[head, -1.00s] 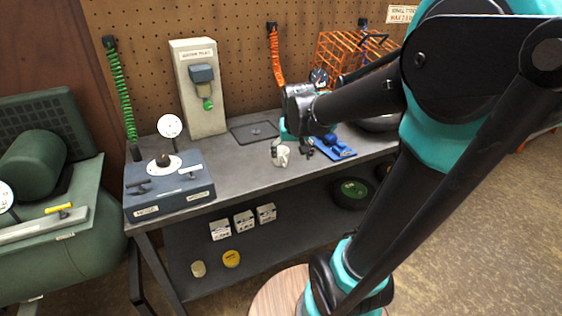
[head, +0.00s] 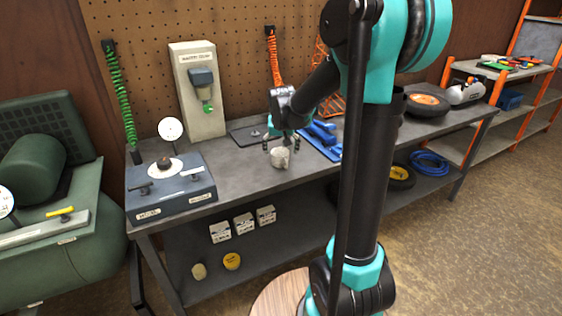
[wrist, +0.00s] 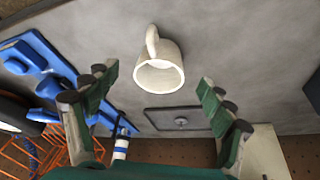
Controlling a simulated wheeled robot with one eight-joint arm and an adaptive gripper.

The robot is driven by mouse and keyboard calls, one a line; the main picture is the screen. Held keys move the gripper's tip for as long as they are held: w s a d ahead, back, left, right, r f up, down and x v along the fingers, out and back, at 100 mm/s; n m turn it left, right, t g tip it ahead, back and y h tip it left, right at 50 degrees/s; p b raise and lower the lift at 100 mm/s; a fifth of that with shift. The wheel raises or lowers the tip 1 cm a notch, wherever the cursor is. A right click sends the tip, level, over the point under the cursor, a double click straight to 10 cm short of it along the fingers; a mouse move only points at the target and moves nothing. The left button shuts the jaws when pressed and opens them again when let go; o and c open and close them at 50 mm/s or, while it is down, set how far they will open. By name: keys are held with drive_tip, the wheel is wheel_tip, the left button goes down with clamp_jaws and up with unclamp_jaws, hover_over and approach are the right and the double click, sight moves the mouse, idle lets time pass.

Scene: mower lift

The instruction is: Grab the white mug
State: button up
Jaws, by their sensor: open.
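The white mug (head: 280,157) stands on the grey workbench near its front edge in the head view. In the wrist view the mug (wrist: 159,70) shows its open mouth and its handle, which points toward the top of the picture. My gripper (head: 283,145) is close above and behind the mug in the head view. In the wrist view my gripper (wrist: 158,82) has its two green fingers spread wide, with the mug between and beyond their tips. The fingers hold nothing.
A blue tool (head: 322,138) lies right of the mug. A dark square plate (head: 252,132) lies behind it. A grey-blue box with a dial (head: 170,190) stands at the bench's left end. Bare bench top (head: 235,172) lies left of the mug.

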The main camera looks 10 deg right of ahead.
sight(282, 160)
drive_tip(key=shift+x, duration=3.05)
drive_tip(key=shift+w+a, duration=0.1)
drive_tip(key=shift+w, duration=0.05)
drive_tip(key=c, duration=1.3)
drive_tip(key=shift+r, duration=0.1)
